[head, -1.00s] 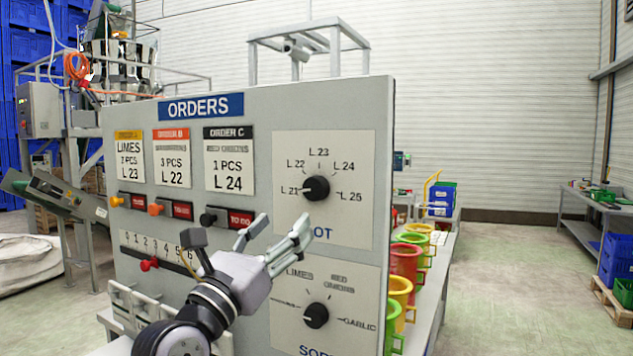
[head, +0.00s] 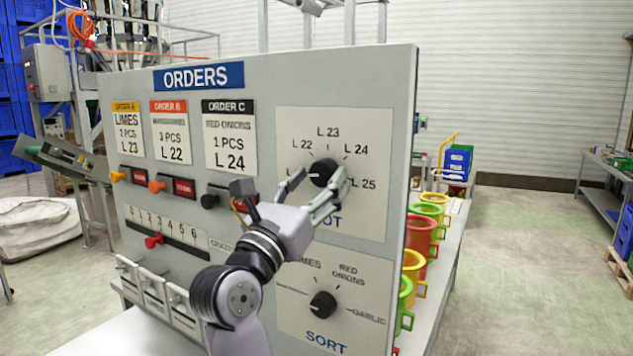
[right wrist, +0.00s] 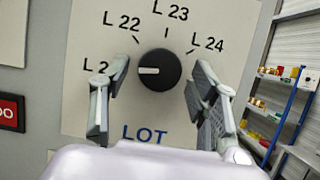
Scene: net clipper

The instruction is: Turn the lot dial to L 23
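The lot dial (head: 323,172) is a black round knob on a pale plate on the grey ORDERS panel (head: 262,90). Its scale reads L 22, L 23, L 24 and L 25 in the head view. In the right wrist view the dial (right wrist: 159,70) has a white mark pointing left, toward the partly covered L 21 label. My right gripper (head: 314,192) is open just in front of the dial. Its fingers (right wrist: 158,95) stand left and right of the knob, apart from it in the picture. My left gripper is not in view.
The sort dial (head: 323,305) is below on the same panel. A slider with a red knob (head: 153,240) and order buttons (head: 157,187) are to the left. Coloured cups (head: 420,235) stand along the panel's right side.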

